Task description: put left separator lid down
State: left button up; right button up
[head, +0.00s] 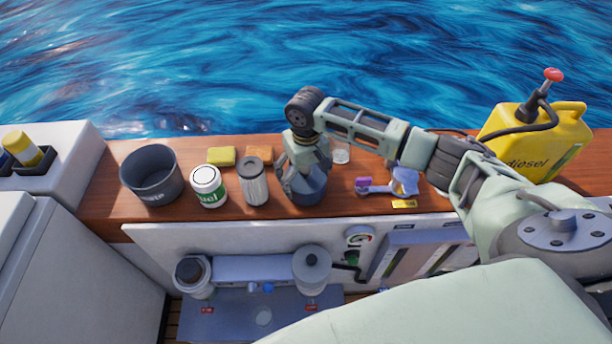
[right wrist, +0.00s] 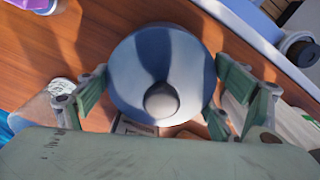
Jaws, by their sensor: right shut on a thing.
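The left separator lid (head: 308,190) is a round blue-grey lid with a knob. It is at the wooden bench top, right of a metal filter cylinder; I cannot tell whether it touches the wood. My right gripper (head: 303,178) is over it from above and shut on it. In the right wrist view the lid (right wrist: 165,75) lies between the green finger pads (right wrist: 160,95), its knob toward the palm. The left separator (head: 193,276) stands below the bench with a dark open-looking top. The right separator (head: 312,268) has a knobbed lid on. My left gripper is out of view.
On the bench (head: 106,222) are a dark bucket (head: 152,178), a white fuel can (head: 208,186), the filter cylinder (head: 254,182), sponges (head: 221,156) and a clear glass (head: 341,155). A blue-and-purple item (head: 402,182) and a yellow diesel canister (head: 535,140) are to the right.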

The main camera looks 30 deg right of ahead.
jog(key=o, duration=1.1)
jog(key=shift+f, duration=0.1)
notch_tip(320, 180, up, 12)
jog(key=shift+r+b, duration=0.2)
jog(key=shift+b, duration=0.1)
jog(key=shift+f, duration=0.1)
